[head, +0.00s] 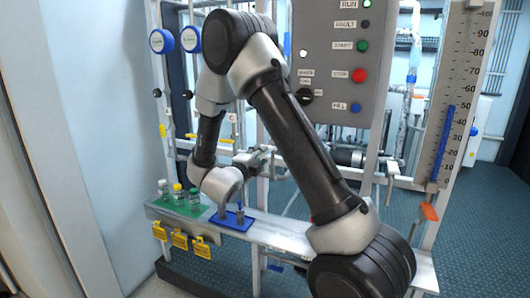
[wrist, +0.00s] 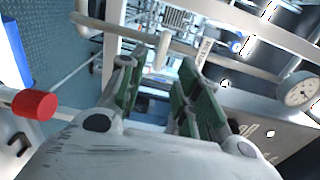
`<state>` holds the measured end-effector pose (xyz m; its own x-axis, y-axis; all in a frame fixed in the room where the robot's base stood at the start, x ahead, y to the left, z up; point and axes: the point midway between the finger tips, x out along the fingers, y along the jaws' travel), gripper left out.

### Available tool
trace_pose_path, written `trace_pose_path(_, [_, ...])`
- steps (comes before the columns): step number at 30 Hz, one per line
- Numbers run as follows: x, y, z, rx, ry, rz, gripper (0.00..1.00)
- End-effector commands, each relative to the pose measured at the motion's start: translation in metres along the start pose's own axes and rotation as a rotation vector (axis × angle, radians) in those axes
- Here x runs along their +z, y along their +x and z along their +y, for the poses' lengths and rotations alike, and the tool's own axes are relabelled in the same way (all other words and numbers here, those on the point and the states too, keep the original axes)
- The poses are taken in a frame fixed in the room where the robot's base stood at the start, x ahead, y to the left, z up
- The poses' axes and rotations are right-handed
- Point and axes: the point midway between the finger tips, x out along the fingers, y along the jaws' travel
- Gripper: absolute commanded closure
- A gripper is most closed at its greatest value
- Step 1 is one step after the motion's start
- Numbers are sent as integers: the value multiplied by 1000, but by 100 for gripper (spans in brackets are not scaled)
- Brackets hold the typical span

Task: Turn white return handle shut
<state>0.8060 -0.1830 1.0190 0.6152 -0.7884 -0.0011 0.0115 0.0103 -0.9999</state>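In the wrist view, my gripper (wrist: 155,80) is open, its two green-padded fingers standing apart with nothing held between them. Beyond the fingertips, a pale lever-like piece (wrist: 163,50) hangs from a light horizontal pipe; it may be the white return handle, but I cannot be sure. A small white label (wrist: 204,50) stands just right of it, too blurred to read surely. The fingers look apart from the lever. In the head view, my gripper (head: 262,157) is small, behind my forearm, near the frame's pipes. I cannot pick out the white handle there.
A control panel (head: 340,60) hangs above and right of the gripper. A ledge (head: 285,232) with a green tray (head: 178,207) and a blue tray (head: 222,222) lies below. In the wrist view, a red knob (wrist: 35,104) is left and a gauge (wrist: 298,89) right.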

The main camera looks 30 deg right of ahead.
Motion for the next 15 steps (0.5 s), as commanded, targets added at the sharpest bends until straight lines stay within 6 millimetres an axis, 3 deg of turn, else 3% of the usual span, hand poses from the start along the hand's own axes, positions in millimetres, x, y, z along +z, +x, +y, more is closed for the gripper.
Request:
trace_pose_path(6, [0,-28,0,0,-1,-2,67])
trace_pose_path(15, [0,-32,0,0,0,1,67])
